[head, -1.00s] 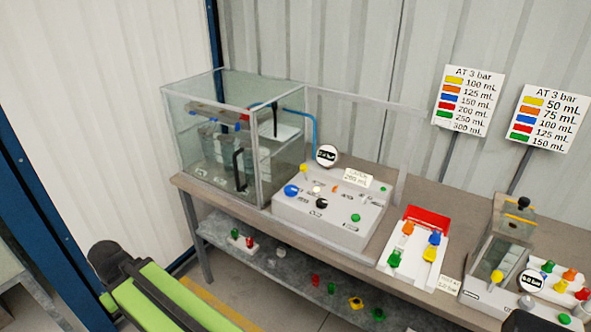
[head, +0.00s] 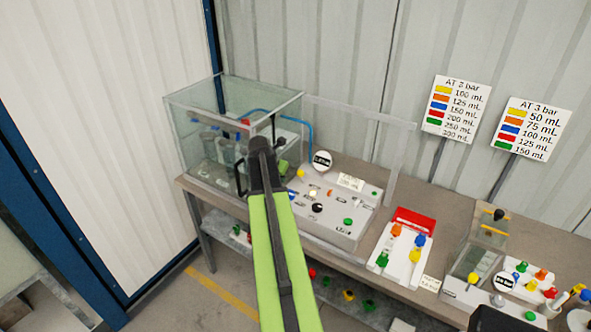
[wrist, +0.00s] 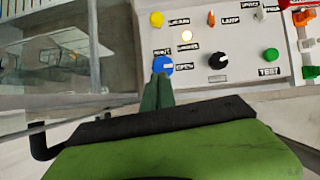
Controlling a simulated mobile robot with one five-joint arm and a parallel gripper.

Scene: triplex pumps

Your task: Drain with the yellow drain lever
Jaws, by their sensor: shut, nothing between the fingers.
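The yellow drain lever (head: 300,173) is on the sloped white panel (head: 345,225), near its top left corner. In the wrist view its yellow round end (wrist: 157,19) is at the top, with a small label beside it. My gripper (wrist: 157,88) shows green fingers, shut and empty. The fingertips are just below the blue knob (wrist: 163,65), apart from the yellow lever; contact with the blue knob cannot be told.
A glass enclosure (head: 205,150) with a black handle stands left of the panel. A pale lit lamp (wrist: 186,36), a black knob (wrist: 217,60) and a green TEST button (wrist: 270,55) are nearby. A round gauge (head: 322,160) stands behind. A red-backed valve board (head: 415,220) is to the right.

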